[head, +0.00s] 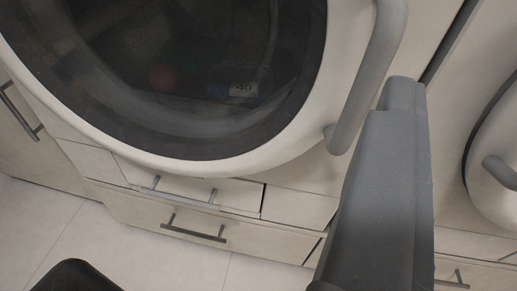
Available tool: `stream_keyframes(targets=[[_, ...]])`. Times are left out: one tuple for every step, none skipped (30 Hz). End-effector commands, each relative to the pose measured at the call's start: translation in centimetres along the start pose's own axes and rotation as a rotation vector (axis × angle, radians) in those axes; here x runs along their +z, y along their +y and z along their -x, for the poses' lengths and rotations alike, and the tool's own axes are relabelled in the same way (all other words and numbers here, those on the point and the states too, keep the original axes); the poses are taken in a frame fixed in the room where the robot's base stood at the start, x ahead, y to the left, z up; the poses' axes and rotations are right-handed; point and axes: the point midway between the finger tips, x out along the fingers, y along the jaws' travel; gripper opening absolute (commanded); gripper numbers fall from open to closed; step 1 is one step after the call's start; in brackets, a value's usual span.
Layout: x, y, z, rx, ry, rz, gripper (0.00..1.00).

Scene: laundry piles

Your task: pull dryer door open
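The dryer door fills the upper left of the head view, with a white round rim (262,160) and dark glass (190,60). It looks shut. Its grey curved bar handle (372,75) runs down the right side of the rim. My gripper (398,120) shows as a thick grey finger rising from the bottom right. Its tip is just right of the handle's lower part and overlaps its edge in the picture. I cannot tell whether they touch. No second finger shows clearly, and nothing held is visible.
Pale drawers with bar handles (194,235) lie below the door. A cabinet with a dark handle (22,112) is at left. A second round door (497,140) with a grey handle stands at right. Light floor tiles (125,255) show bare at the lower left.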

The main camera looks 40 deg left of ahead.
Motion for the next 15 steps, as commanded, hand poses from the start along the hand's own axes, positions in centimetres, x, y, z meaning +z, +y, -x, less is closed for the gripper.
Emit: stream_keyframes(targets=[[2.1,-0.8,0.5,-0.020,0.006,-0.030,0.36],[2.7,-1.1,0.7,-0.030,0.013,-0.043,0.36],[3.5,-1.5,1.0,-0.040,0.020,-0.058,0.36],[3.9,-1.8,1.2,-0.048,0.026,-0.069,0.36],[4.2,-2.0,1.3,-0.054,0.032,-0.078,0.36],[4.6,-2.3,1.5,-0.061,0.038,-0.088,0.36],[4.9,-2.5,1.6,-0.065,0.040,-0.094,0.36],[5.0,-2.6,1.6,-0.068,0.042,-0.099,0.36],[5.2,-2.8,1.6,-0.071,0.044,-0.103,0.36],[5.2,-2.8,1.4,-0.072,0.046,-0.104,0.36],[5.2,-2.9,1.3,-0.073,0.047,-0.105,0.36],[5.2,-2.9,0.9,-0.074,0.048,-0.104,0.36],[5.2,-2.9,0.6,-0.075,0.049,-0.104,0.36],[5.2,-3.0,0.2,-0.075,0.049,-0.103,0.36],[5.2,-3.1,-0.3,-0.075,0.049,-0.103,0.36]])
